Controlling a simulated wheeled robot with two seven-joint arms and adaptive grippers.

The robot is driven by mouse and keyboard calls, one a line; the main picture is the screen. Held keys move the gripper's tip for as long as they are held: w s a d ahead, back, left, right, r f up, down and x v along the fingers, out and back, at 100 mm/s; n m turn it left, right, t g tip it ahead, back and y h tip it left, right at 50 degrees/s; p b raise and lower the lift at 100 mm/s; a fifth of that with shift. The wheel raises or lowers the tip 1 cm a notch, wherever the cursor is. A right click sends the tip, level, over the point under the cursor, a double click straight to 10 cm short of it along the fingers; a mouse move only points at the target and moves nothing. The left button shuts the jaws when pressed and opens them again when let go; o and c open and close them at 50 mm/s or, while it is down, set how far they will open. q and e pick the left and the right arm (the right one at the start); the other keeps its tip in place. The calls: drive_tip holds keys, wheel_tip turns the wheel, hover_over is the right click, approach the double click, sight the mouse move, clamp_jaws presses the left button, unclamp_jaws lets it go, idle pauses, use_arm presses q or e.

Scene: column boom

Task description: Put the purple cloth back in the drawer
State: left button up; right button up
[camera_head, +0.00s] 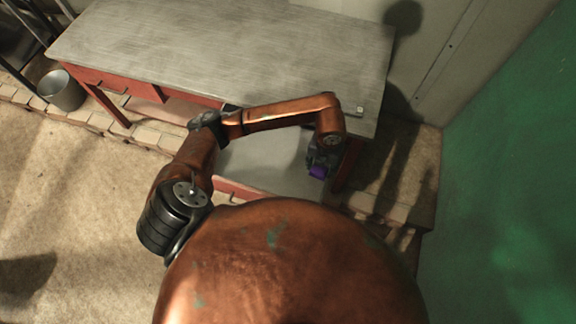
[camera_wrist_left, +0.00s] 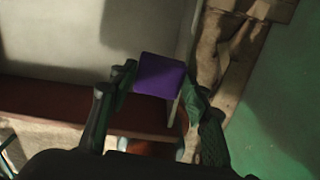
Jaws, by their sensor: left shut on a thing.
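The purple cloth (camera_head: 318,171) is a small folded piece held at the tip of my left gripper (camera_head: 322,160). In the left wrist view the purple cloth (camera_wrist_left: 160,75) sits between the two fingers, which are shut on it. The open drawer (camera_head: 262,160) shows a grey inside and a red front, pulled out below the table top. My left gripper is over or beside the drawer's right end; its height above the drawer is hard to tell. The drawer's red front edge (camera_wrist_left: 70,108) crosses the left wrist view. My right gripper is not in view.
The grey-topped table (camera_head: 220,45) has another red drawer (camera_head: 115,82) at its left, which looks closed. A metal bucket (camera_head: 62,90) stands at the far left. A green wall (camera_head: 510,190) rises at the right. Brick edging runs along the floor.

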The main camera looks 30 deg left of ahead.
use_arm(q)
drive_tip(key=shift+f+n, duration=0.15)
drive_tip(key=shift+n, duration=0.35)
drive_tip(key=shift+a+f, duration=0.1)
drive_tip(key=shift+f, duration=0.05)
drive_tip(key=a+f, duration=0.2)
drive_tip(key=a, duration=0.2)
drive_tip(key=w+a+f, duration=0.1)
drive_tip(key=a+f, duration=0.2)
drive_tip(key=a, duration=0.1)
drive_tip(key=a+f, duration=0.3)
drive_tip(key=a, duration=0.1)
drive_tip(key=shift+w, duration=0.3)
drive_tip(key=shift+a+f, duration=0.55)
drive_tip(key=shift+f, duration=0.15)
drive_tip(key=shift+w+a+f, duration=0.1)
drive_tip(key=shift+f, duration=0.75)
drive_tip(key=shift+w+a+f, duration=0.1)
drive_tip(key=shift+f, duration=0.75)
drive_tip(key=shift+s+f, duration=0.1)
